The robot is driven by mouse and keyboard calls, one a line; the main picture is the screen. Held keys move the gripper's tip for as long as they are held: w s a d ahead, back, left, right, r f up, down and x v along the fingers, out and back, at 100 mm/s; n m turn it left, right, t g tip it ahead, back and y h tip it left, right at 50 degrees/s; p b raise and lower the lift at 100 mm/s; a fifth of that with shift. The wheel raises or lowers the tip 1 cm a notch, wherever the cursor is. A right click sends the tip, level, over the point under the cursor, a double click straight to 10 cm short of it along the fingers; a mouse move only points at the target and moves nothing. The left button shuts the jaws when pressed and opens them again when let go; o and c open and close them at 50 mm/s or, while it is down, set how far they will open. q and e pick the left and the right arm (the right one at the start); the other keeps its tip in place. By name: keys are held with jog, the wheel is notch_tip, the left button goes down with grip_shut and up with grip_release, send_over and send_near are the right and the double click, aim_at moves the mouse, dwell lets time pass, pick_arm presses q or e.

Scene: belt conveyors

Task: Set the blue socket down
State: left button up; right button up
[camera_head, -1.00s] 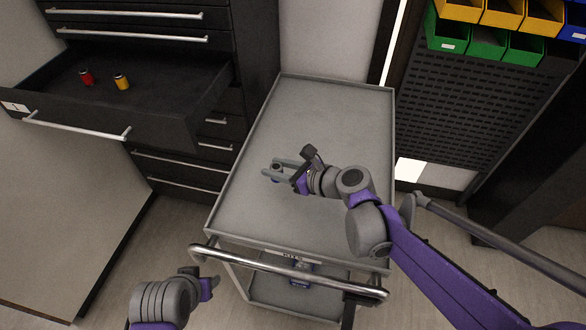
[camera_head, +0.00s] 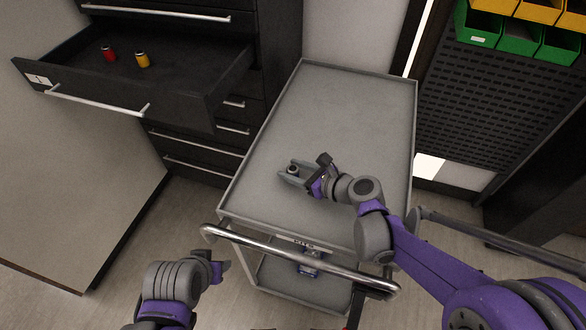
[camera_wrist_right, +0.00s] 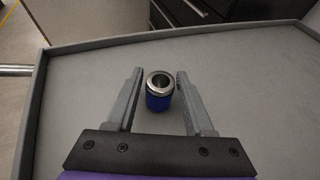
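The blue socket (camera_wrist_right: 159,92) has a blue body and a shiny metal rim around a dark hole. In the right wrist view it stands upright on the grey cart top, between the fingers of my right gripper (camera_wrist_right: 157,88). A gap shows on each side of it, so the fingers are open and do not touch it. In the head view the socket (camera_head: 292,170) shows small and mostly hidden between the right gripper's fingers (camera_head: 288,174). My left gripper (camera_head: 222,268) is at the lower left, off the cart; its finger opening is unclear.
The cart top (camera_head: 340,110) is otherwise clear and has a raised rim. An open drawer (camera_head: 185,80) at the upper left holds a red socket (camera_head: 108,53) and a yellow socket (camera_head: 142,60). A handle bar (camera_head: 300,262) crosses the cart's front. Coloured bins hang at the upper right.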

jog(key=shift+o, duration=1)
jog(key=shift+r, duration=0.2)
jog(key=p+v, duration=0.1)
jog(key=v, duration=1.1)
